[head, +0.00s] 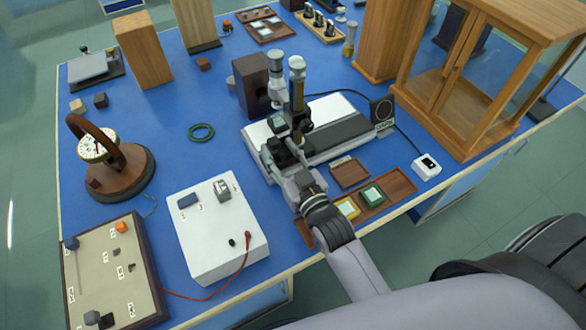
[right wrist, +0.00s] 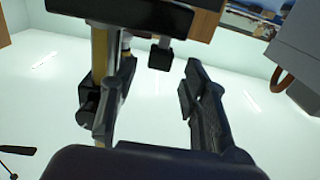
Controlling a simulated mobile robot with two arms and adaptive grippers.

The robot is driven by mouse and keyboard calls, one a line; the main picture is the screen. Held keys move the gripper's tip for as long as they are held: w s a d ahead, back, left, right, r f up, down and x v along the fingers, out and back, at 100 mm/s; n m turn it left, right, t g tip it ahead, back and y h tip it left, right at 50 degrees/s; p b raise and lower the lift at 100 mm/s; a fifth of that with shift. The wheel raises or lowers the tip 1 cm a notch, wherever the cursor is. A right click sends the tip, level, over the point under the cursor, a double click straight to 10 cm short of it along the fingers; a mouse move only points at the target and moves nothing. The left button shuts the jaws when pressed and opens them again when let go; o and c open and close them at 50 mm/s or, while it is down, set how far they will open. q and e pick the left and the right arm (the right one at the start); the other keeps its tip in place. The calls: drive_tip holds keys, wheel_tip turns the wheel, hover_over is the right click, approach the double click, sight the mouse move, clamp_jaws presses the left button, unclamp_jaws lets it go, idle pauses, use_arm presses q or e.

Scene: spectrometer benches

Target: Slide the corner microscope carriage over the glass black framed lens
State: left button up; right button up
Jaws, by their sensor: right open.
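The microscope carriage (head: 297,82), with a grey tube and a brass tube, stands upright toward the left part of a white base with a dark track (head: 345,140). My right gripper (head: 283,148) reaches in from the front, low at the carriage; the arm hides some of the contact area. In the right wrist view its fingers (right wrist: 155,110) are apart, with dark carriage parts (right wrist: 160,55) above and between them. I cannot tell whether they touch. My left gripper is not visible.
A brown tray (head: 400,187) with green and yellow framed pieces lies in front of the base. A white box (head: 205,255) with a red cable stands left of my right arm. A glass-paned wooden cabinet (head: 455,85) stands right. A green ring (head: 201,132) lies on the blue tabletop.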

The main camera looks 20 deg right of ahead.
drive_tip(key=s+d, duration=0.1)
drive_tip(key=s, duration=0.7)
idle(0.4)
